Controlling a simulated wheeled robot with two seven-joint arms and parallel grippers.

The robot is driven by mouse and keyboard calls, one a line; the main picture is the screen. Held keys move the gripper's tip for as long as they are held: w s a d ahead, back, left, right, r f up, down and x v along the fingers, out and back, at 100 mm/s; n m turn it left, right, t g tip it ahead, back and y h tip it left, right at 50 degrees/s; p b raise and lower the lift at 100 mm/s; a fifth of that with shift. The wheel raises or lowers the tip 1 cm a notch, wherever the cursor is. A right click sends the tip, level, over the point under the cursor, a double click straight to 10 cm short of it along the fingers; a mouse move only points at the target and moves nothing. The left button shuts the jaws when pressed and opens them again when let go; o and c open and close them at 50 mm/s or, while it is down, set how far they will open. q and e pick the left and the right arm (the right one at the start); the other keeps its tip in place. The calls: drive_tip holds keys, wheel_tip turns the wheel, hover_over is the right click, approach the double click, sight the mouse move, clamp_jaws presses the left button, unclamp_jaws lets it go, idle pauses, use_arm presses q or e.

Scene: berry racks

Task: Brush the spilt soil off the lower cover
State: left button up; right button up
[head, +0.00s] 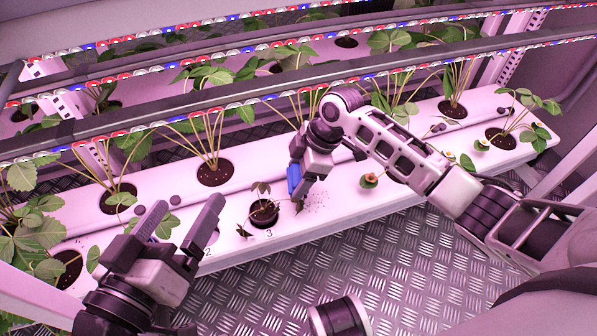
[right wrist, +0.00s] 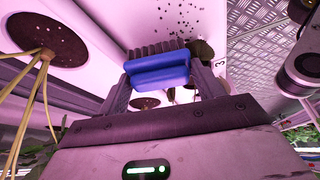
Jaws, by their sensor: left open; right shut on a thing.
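The lower cover (head: 335,208) is a long pale panel with planted holes and numbers along its front. Dark soil specks (head: 317,193) are scattered on it to the right of the hole by number 3; they also show in the right wrist view (right wrist: 180,14). My right gripper (head: 298,180) is shut on a blue brush (head: 294,181), low over the cover beside the specks. The brush (right wrist: 160,70) has dark bristles facing the soil; I cannot tell if they touch the cover. My left gripper (head: 184,208) is open and empty near the cover's front edge, by number 2.
A small wilted plant (head: 262,204) stands in the hole left of the brush. Larger strawberry plants (head: 213,165) grow along the cover. Light bars (head: 230,97) run above. Patterned metal floor (head: 390,280) lies open in front.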

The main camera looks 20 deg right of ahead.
drive_tip(key=shift+f+b, duration=0.3)
drive_tip(key=shift+f, duration=0.45)
drive_tip(key=shift+r, duration=0.1)
